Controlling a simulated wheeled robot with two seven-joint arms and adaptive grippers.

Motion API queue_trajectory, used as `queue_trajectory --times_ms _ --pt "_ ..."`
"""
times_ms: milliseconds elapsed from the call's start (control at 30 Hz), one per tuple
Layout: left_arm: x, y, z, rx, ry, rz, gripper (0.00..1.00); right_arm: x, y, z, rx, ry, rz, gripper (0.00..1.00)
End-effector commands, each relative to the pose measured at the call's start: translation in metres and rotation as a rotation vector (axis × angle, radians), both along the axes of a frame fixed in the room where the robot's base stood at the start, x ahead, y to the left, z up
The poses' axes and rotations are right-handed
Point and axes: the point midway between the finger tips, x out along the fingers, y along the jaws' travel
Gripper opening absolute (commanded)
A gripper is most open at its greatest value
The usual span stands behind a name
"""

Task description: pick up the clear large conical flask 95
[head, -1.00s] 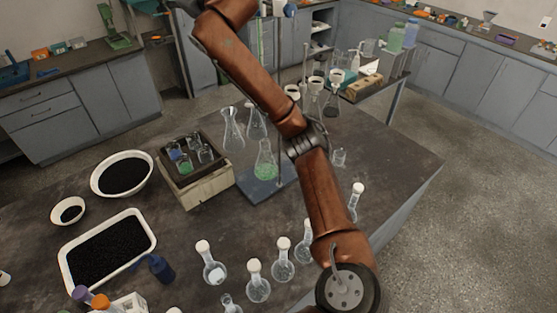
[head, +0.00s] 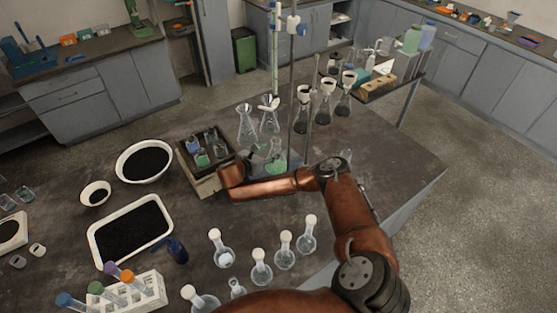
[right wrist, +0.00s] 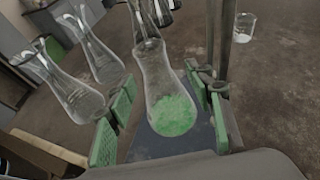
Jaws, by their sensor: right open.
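A conical flask with green contents (head: 276,162) stands on a blue stand base. It also shows in the right wrist view (right wrist: 170,95), upright between the jaws of my right gripper (right wrist: 163,112). The jaws are open, with green pads on both sides of the flask and a visible gap. Two empty clear conical flasks, one (head: 247,128) and another (head: 269,120), stand behind it; in the right wrist view they are at the left (right wrist: 68,85) (right wrist: 92,50). I cannot read which flask is number 95. My left gripper is not in view.
Stand rods (head: 291,90) rise beside the green flask. A box of small bottles (head: 205,187) is close on its left. Funnel-topped flasks (head: 325,105) stand behind to the right. Several round flasks (head: 262,270) stand in front. The right table area is clear.

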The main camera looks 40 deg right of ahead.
Motion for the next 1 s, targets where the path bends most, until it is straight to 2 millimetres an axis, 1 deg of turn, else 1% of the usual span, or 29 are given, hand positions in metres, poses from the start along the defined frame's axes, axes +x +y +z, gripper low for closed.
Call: queue_trajectory --times_ms 33,167,300,433,533,733,1000 --pt "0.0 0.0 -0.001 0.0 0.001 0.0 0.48 0.001 -0.006 -0.002 -0.001 -0.001 -0.003 0.48" --pt "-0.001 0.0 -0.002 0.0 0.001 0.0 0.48 0.007 -0.017 -0.007 0.001 -0.002 -0.002 0.48" --pt "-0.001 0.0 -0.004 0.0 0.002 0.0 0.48 0.017 -0.036 -0.013 0.0 -0.004 -0.004 0.48" --pt "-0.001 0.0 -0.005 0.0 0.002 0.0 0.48 0.02 -0.049 -0.02 0.002 -0.003 -0.004 0.48" --pt "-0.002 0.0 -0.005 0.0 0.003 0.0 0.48 0.022 -0.054 -0.022 0.003 -0.004 -0.001 0.48" --pt "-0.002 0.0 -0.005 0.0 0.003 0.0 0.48 0.022 -0.054 -0.022 0.004 -0.004 -0.001 0.48" --pt "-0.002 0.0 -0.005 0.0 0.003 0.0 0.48 0.022 -0.054 -0.022 0.005 -0.005 -0.001 0.3"
